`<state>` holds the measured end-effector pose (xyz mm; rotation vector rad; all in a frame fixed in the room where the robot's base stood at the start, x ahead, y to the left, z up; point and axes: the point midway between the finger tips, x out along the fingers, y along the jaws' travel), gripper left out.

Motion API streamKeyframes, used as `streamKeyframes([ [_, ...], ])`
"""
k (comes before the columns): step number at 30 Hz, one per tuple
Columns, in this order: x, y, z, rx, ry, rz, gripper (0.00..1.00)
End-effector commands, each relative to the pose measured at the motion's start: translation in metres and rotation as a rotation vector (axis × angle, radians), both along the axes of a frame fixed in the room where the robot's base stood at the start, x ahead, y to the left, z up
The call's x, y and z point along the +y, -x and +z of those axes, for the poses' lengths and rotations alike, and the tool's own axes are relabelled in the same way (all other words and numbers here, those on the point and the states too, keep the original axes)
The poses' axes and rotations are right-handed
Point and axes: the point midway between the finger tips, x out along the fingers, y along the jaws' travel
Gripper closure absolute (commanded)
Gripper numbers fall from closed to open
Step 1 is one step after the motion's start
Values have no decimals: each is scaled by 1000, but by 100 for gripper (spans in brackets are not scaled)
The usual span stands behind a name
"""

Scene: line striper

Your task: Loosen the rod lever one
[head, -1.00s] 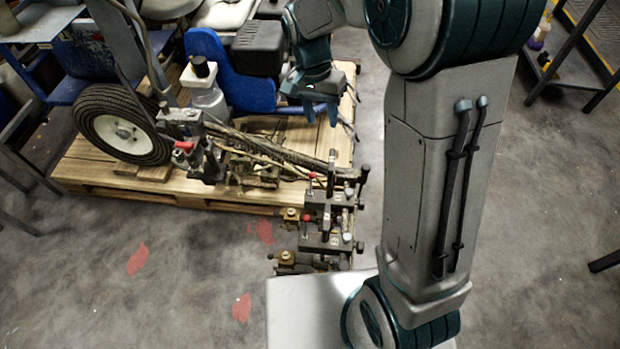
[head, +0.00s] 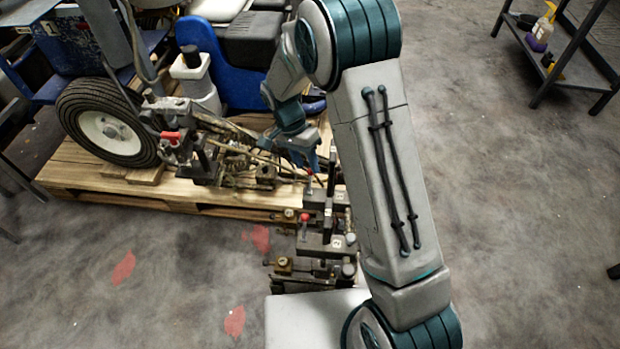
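The line striper's rod assembly (head: 315,243) sticks out toward me past the pallet's front edge, with dark clamp blocks, rods and small knobs. One red-knobbed lever (head: 304,218) stands on the nearer block. Another red-knobbed lever (head: 309,172) stands farther back, close to my gripper. I cannot tell which of them is rod lever one. My gripper (head: 303,157) points down above the back end of the rod assembly. Its blue fingers are small and partly blend with the parts behind, so their gap and any contact are unclear. My arm hides the assembly's right side.
The striper's black wheel (head: 107,124) and blue body (head: 205,45) stand on a wooden pallet (head: 100,180). A red-handled part (head: 170,137) sits left of my gripper. A dark shelf with bottles (head: 580,60) is at the upper right. The floor (head: 520,230) on the right is clear.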

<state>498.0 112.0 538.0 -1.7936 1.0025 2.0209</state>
Motion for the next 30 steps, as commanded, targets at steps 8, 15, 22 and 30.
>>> streamKeyframes([
  [8, -11, 8, -42, 0, 0, 0, 61],
  [15, -13, 10, -48, -1, -1, -1, 61],
  [22, -13, 10, -48, -1, -1, 0, 75],
  [30, -12, 10, -48, -11, 1, 1, 100],
])
